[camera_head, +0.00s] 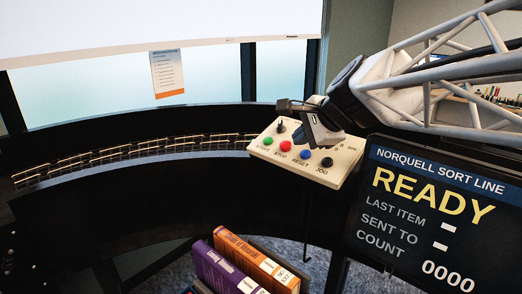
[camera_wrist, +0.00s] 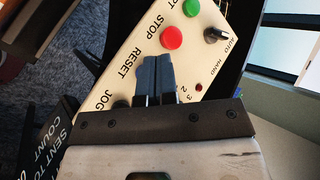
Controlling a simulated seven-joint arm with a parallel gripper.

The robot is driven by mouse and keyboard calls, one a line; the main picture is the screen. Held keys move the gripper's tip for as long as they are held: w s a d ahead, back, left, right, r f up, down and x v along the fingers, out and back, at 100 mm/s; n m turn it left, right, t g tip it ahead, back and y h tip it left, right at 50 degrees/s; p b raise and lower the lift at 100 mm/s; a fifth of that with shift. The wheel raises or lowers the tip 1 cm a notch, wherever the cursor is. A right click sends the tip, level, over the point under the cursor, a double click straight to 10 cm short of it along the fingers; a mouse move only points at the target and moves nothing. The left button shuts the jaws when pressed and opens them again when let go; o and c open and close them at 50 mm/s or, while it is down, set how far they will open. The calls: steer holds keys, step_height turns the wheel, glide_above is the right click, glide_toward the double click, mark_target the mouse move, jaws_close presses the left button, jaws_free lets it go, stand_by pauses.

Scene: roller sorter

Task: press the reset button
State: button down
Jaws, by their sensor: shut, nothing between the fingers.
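The cream control panel (camera_head: 262,150) carries a row of labelled buttons. The blue RESET button (camera_head: 305,154) sits between the red STOP button (camera_head: 286,146) and the black JOG button (camera_head: 326,161). My gripper (camera_head: 316,141) is shut and empty, with its fingertips pointing down at the panel just behind the blue button. I cannot tell whether the fingertips touch the panel.
The green START button (camera_head: 268,141) and a black selector knob (camera_head: 281,126) are on the panel's left part. A screen (camera_head: 385,205) reading READY, count 0000, stands at right. A curved roller track (camera_head: 120,152) runs left. Books (camera_head: 258,262) stand below.

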steer(key=shift+s+a+r, duration=0.15)
steer(key=shift+r, duration=0.45)
steer(key=shift+s+a+r, duration=0.15)
steer(key=shift+r, duration=0.45)
steer(key=shift+s+a+r, duration=0.15)
steer(key=shift+r, duration=0.45)
steer(key=s+d+f+n+g+h, duration=0.2)
steer(key=s+d+f+n, duration=0.1)
steer(key=s+f+n, duration=0.4)
steer(key=s+d+f+n+g+h, duration=0.2)
steer(key=s+f+n, duration=0.4)
steer(key=s+f, duration=0.6)
steer(key=s+d+h, duration=0.1)
steer(key=s, duration=0.2)
steer(key=shift+d+n+g+h, duration=0.3)
steer(key=shift+n, duration=0.1)
